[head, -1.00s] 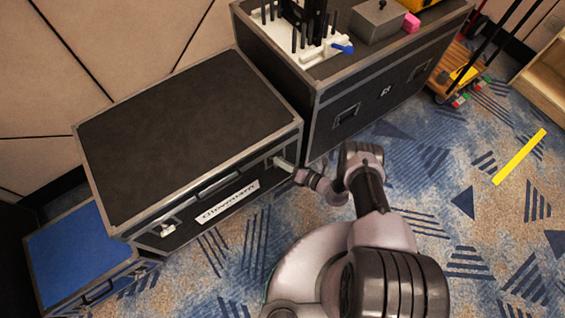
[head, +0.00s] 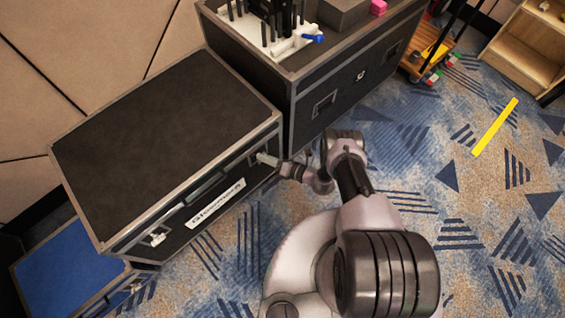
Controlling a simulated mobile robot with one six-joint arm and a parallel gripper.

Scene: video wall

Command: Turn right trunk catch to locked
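The black trunk (head: 165,140) with metal edges stands on the left, its lid down. Its left catch (head: 155,237) shows as a small silver piece on the front. The right catch is at the front's right end, mostly hidden by my gripper (head: 262,158), whose tip is at that spot. The gripper's fingers are too small to tell whether they are open, shut or holding the catch. A dark handle (head: 207,186) and a white name label (head: 215,203) lie between the two catches.
A taller black case (head: 310,100) stands right behind the trunk, carrying a white rack (head: 290,45) and a grey box (head: 343,12). A blue-topped case (head: 65,262) is at left. A wooden cart (head: 425,62) stands at back right. Patterned carpet at right is open, with yellow tape (head: 495,126).

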